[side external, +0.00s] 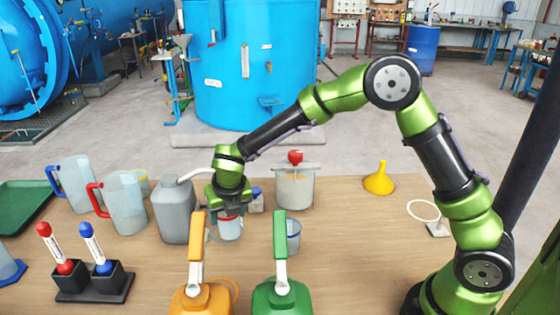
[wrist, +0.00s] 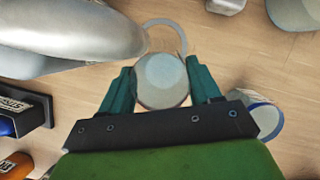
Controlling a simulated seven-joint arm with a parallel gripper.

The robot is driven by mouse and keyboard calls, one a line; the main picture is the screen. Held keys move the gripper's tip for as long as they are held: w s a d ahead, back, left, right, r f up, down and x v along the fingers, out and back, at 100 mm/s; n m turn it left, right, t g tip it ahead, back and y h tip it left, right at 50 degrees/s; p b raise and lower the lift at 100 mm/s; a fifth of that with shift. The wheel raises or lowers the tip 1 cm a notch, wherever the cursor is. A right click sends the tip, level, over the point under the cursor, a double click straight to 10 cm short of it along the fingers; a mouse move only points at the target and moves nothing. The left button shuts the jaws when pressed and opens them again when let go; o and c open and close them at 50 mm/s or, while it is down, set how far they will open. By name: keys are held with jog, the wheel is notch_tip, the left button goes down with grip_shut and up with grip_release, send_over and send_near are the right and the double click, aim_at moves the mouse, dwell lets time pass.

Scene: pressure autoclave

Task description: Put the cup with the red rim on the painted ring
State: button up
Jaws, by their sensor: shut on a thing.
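The cup with the red rim (side external: 230,230) is pale and translucent, upright below my gripper (side external: 229,211) in the side view. In the wrist view my gripper (wrist: 161,84) has one dark teal finger on each side of the pale round cup (wrist: 162,78), shut on it. I cannot tell whether the cup's base touches the table. The painted ring (side external: 408,205), a thin cream circle, lies empty on the table at the right, well apart from the cup.
A blue-rimmed cup (side external: 293,236) stands right of the held cup. A grey jug (side external: 174,212) is close on its left. Orange (side external: 197,240) and green (side external: 280,238) handled cans stand in front. A lidded pot (side external: 295,190) and yellow funnel (side external: 379,181) are behind.

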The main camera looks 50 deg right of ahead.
jog(key=w+f, duration=0.1)
jog(key=w+d+f, duration=0.1)
jog(key=w, duration=0.1)
jog(key=shift+d+f, duration=0.15)
jog(key=shift+w+f, duration=0.15)
jog(key=shift+w, duration=0.1)
jog(key=shift+f, duration=0.1)
jog(key=o, duration=1)
